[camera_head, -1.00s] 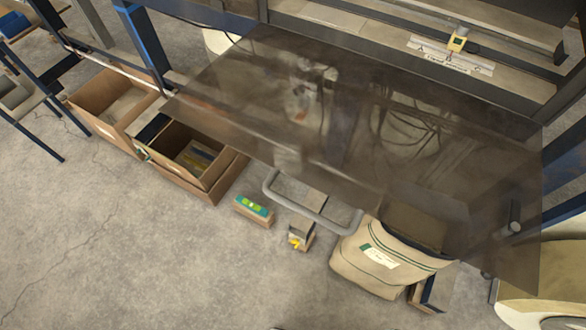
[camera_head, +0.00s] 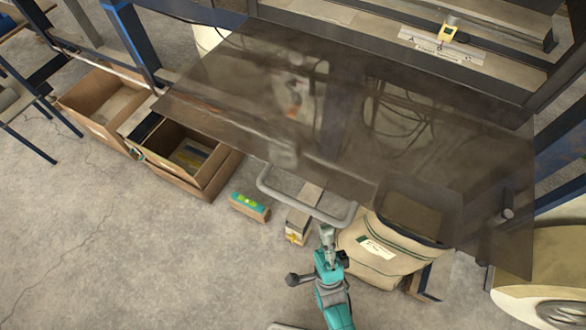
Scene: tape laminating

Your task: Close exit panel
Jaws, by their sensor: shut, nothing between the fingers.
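The exit panel (camera_head: 310,110) is a large, dark, see-through sheet. It stands out from the machine frame (camera_head: 560,75) over the floor, in the open position. A grey bar handle (camera_head: 300,207) shows at its near edge. A small dark knob (camera_head: 507,214) is near its right side. My gripper (camera_head: 326,232) is at the lower middle, at the end of my teal arm. It is shut and empty, just below the handle in the picture. I cannot tell whether it touches the handle.
Cardboard boxes (camera_head: 205,187) stand on the floor at left. A small box with a green top (camera_head: 249,207) and a beige sack (camera_head: 372,262) lie near the handle. A round beige container (camera_head: 545,262) is at right. The floor at lower left is clear.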

